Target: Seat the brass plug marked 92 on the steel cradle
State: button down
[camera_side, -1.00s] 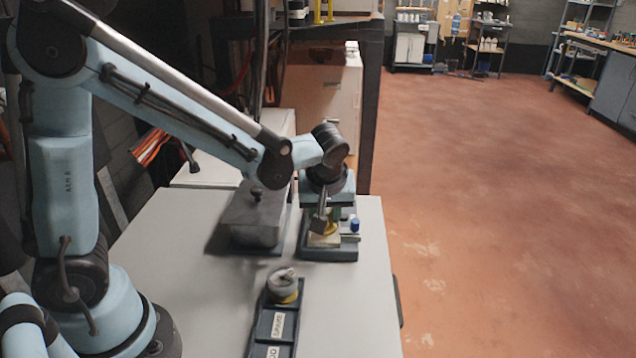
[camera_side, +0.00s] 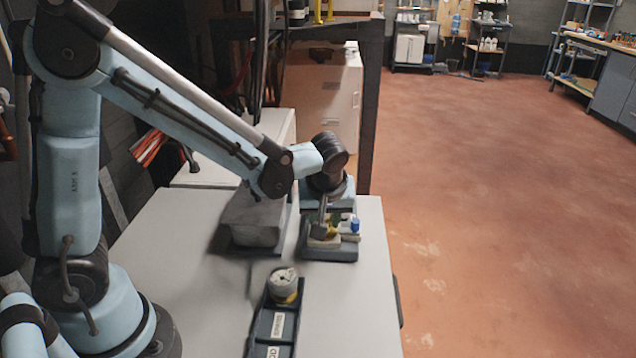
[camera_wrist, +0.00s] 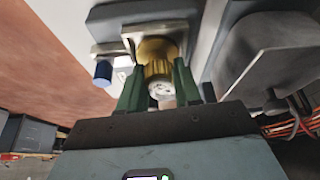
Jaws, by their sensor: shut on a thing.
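The brass plug (camera_wrist: 155,58) is between the green fingers of my gripper (camera_wrist: 157,88) in the wrist view, its pale end face toward the camera. Any number on that face is too small to read. My gripper (camera_side: 328,225) is shut on the plug. The steel cradle (camera_wrist: 143,30) lies just beyond the plug, whose far end is at the cradle's bracket. In the side view the plug shows as a small yellow patch (camera_side: 331,232) low over the pale block on the dark base (camera_side: 335,252). I cannot tell whether it touches the cradle.
A blue-capped fitting (camera_side: 354,225) stands close right of the plug; it also shows in the wrist view (camera_wrist: 103,72). A grey box (camera_side: 252,222) stands close on the left. A dark labelled tray (camera_side: 272,340) with a round part (camera_side: 283,284) lies in front. The table's right side is clear.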

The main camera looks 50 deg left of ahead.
jog(key=shift+f, duration=0.1)
jog(key=c, duration=0.7)
grip_release()
jog(key=shift+w, duration=0.1)
jog(key=shift+d, duration=0.1)
jog(key=v, duration=1.2)
jog(key=shift+s+a, duration=0.2)
jog(key=shift+a, duration=0.05)
jog(key=s+a+f+m+t+h, duration=0.2)
jog(key=s+a+m+t+h, duration=0.1)
jog(key=s+m, duration=0.4)
jog(key=a+m+t, duration=0.1)
jog(key=m, duration=0.2)
jog(key=shift+s+h, duration=0.3)
